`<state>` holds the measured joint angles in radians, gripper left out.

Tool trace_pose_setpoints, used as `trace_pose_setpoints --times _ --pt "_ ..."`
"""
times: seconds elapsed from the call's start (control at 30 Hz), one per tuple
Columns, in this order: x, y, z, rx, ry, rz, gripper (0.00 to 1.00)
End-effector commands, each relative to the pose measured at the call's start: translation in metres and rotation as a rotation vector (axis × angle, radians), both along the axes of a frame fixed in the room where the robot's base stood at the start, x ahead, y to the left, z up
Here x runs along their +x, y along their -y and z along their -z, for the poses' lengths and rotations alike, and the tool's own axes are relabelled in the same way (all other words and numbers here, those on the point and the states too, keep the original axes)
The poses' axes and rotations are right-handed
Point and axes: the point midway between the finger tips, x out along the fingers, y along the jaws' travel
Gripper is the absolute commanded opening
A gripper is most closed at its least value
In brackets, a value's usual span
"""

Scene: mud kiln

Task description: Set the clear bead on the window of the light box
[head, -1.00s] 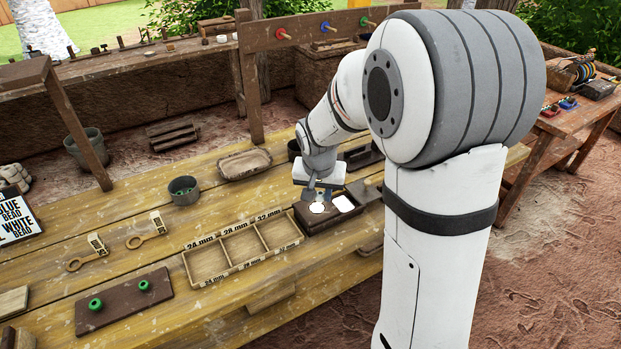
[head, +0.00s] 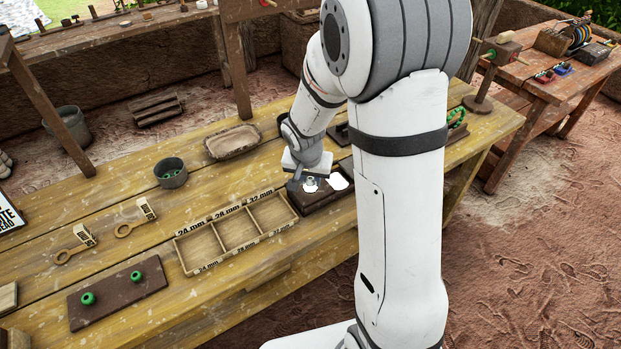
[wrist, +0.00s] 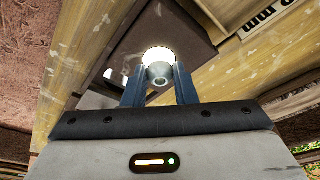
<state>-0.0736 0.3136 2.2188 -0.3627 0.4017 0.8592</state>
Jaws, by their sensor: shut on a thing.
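The light box (head: 318,201) is a dark brown box on the bench, to the right of the sorting tray, with bright white patches on top. Its lit round window (wrist: 158,53) shows in the wrist view directly behind the bead. My gripper (head: 308,181) is over the box, pointing down. In the wrist view its blue fingers are shut on the clear bead (wrist: 160,74), a small greyish piece with a dark hole facing the camera. The bead overlaps the window's lower edge in that view. I cannot tell whether it touches the window.
The three-compartment wooden tray (head: 204,247) marked in millimetres lies just left of the box. A grey cup (head: 171,175) with green beads, a shallow wooden dish (head: 232,142), two gauges and a brown board (head: 118,292) with two green beads are further left. Bare bench lies between them.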

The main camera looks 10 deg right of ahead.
Motion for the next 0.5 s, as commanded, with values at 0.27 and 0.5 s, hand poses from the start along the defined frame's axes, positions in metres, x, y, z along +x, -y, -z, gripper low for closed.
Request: trace_pose_setpoints --times 0.27,0.5 --pt "0.0002 0.0005 0.0045 0.000 0.001 0.000 0.04" --pt "0.0002 0.0008 0.0066 0.000 0.001 0.001 0.33"
